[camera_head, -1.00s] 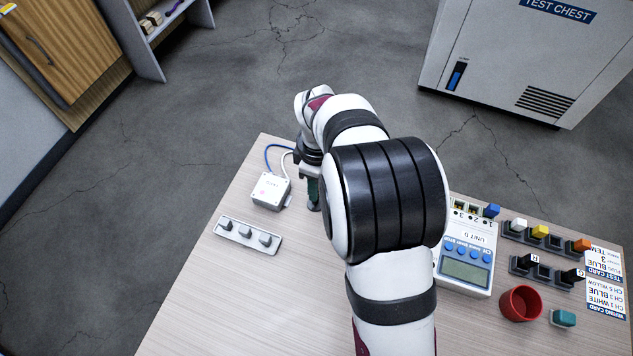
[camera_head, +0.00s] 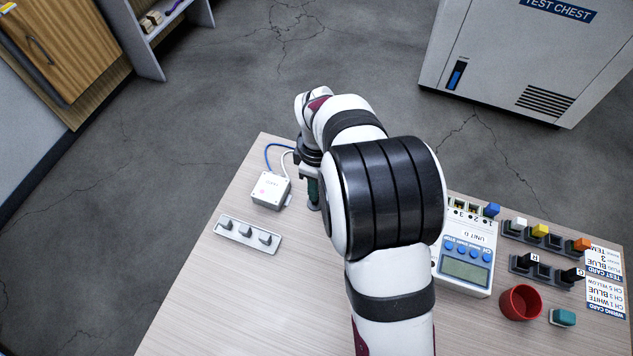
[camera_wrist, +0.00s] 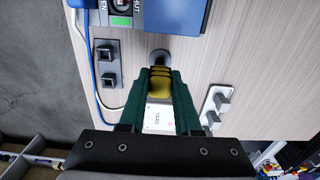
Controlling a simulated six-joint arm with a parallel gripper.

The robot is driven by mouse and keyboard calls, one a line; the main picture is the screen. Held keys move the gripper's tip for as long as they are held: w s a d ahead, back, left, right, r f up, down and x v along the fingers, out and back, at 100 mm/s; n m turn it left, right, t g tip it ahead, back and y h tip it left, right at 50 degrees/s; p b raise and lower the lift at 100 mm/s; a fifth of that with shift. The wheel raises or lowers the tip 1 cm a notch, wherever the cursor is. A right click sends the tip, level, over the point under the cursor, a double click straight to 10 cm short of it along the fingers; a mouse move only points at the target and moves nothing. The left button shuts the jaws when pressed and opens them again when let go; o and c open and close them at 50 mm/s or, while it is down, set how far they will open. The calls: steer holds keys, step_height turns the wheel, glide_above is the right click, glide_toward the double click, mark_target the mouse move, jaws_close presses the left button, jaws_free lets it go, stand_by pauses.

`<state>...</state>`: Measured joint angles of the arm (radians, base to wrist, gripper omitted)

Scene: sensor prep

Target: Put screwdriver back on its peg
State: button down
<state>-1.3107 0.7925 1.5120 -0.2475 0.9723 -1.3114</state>
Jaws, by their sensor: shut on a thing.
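My gripper (camera_wrist: 160,88) has green fingers and is shut on the screwdriver, whose yellow handle (camera_wrist: 159,84) shows between the fingertips in the wrist view. A grey round piece (camera_wrist: 159,56) shows just beyond the handle; it looks like the peg or its base, and I cannot tell whether the screwdriver is seated on it. In the head view my gripper (camera_head: 312,187) points down at the table beside the white box, and the arm hides most of the tool. The screwdriver's shaft is hidden.
A white box (camera_head: 269,190) with blue and white cables stands just left of my gripper. A grey plate with several dark stubs (camera_head: 248,235) lies in front of it. A metering unit (camera_head: 465,262), a red cup (camera_head: 521,303) and plug racks stand right. The front left table is clear.

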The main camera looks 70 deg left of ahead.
steer(key=shift+f, duration=0.25)
stand_by(0.6)
steer(key=shift+c, duration=1.8)
jaws_free()
steer(key=shift+r, duration=3.5)
